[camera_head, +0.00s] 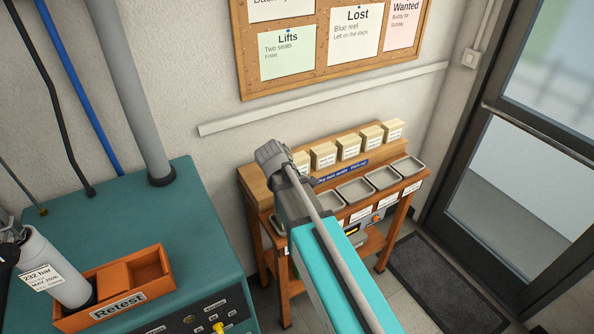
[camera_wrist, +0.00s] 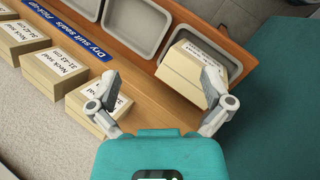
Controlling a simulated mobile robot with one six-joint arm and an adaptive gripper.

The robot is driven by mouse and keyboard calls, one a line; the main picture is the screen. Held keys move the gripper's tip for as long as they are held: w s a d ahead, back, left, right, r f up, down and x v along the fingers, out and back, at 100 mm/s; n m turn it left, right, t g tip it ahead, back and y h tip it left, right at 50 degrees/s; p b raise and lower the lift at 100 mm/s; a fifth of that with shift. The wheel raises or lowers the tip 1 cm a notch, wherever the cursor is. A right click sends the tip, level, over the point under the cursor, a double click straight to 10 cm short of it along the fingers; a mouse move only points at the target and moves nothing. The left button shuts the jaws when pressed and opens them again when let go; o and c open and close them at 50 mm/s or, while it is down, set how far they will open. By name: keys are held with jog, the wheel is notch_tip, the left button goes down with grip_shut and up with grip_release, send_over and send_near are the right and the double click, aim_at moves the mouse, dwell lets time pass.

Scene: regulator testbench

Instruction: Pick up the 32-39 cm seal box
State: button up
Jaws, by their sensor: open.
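In the wrist view my gripper (camera_wrist: 163,88) is open, with nothing between its fingertips. Several cream neck seal boxes stand in a row on a wooden shelf at left; one label reads about 34-42 cm (camera_wrist: 23,45), the one beside it about 31-43 cm (camera_wrist: 57,70). A third box (camera_wrist: 105,112) is partly hidden behind the left finger, its label mostly covered. Another labelled box (camera_wrist: 185,75) sits at a grey tray, by the right fingertip; its label is too small to read. I cannot tell which box is 32-39 cm.
Grey trays (camera_head: 355,190) line the front of the wooden stand (camera_head: 395,215), below the boxes (camera_head: 348,147). A blue pick-up sign (camera_wrist: 84,38) lies between them. A green bench (camera_head: 120,235) with an orange Retest bin (camera_head: 118,316) stands left. A door is at right.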

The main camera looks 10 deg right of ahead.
jog(key=w+a+n+t+h+b, duration=0.1)
jog(key=w+a+n+h+b, duration=0.2)
jog(key=w+n, duration=0.4)
jog(key=n+t+h, duration=0.2)
jog(key=n+h, duration=0.2)
jog(key=n, duration=0.1)
send_near(294, 158)
jog(key=a+r, duration=0.1)
jog(key=a, duration=0.1)
jog(key=shift+s+a+r+b, duration=0.15)
jog(key=shift+s+r+b, duration=0.2)
jog(key=shift+s, duration=0.2)
jog(key=shift+f, duration=0.1)
jog(key=shift+b+x, duration=1.85)
jog(key=shift+x, duration=2.45)
jog(key=shift+w+f, duration=0.15)
jog(key=shift+b+x, duration=1.15)
jog(key=shift+x, duration=1.35)
